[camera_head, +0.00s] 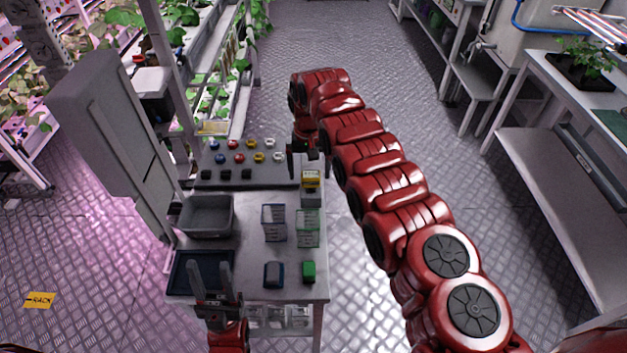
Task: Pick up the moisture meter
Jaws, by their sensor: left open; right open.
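A small yellow device with a dark face (311,177), which looks like the moisture meter, stands on a grey block near the right edge of the table, toward the back. My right gripper (308,168) points down at it, open, with its fingers to either side of the device's top. I cannot tell whether the fingers touch it. My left gripper (226,272) is open and empty at the table's front left, over the dark tray (183,274).
The table (245,258) also holds a grey bin (207,215), two clear racks (273,222), a blue-grey item (273,274), a green item (308,272) and a board of coloured knobs (270,178). A tall grey cabinet (110,140) stands at left.

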